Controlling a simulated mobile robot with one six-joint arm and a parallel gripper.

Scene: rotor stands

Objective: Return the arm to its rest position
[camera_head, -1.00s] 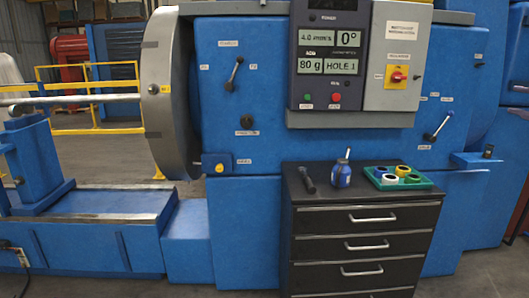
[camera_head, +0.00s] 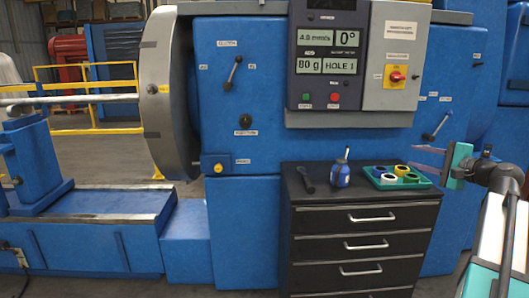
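My gripper (camera_head: 413,156) shows at the right edge of the head view, with a teal body and two thin fingers pointing left. The fingers are apart with nothing visible between them, so it is open and empty. It appears just right of the green tray (camera_head: 405,186), in front of the blue machine; I cannot tell its exact height above the cabinet. My arm enters from the lower right corner.
A black drawer cabinet (camera_head: 363,242) carries a dark handheld tool (camera_head: 306,180), a blue bottle (camera_head: 341,174) and the tray with several coloured rings. The blue machine (camera_head: 243,110) stands behind, with a display panel (camera_head: 328,54). Open floor shows at far left.

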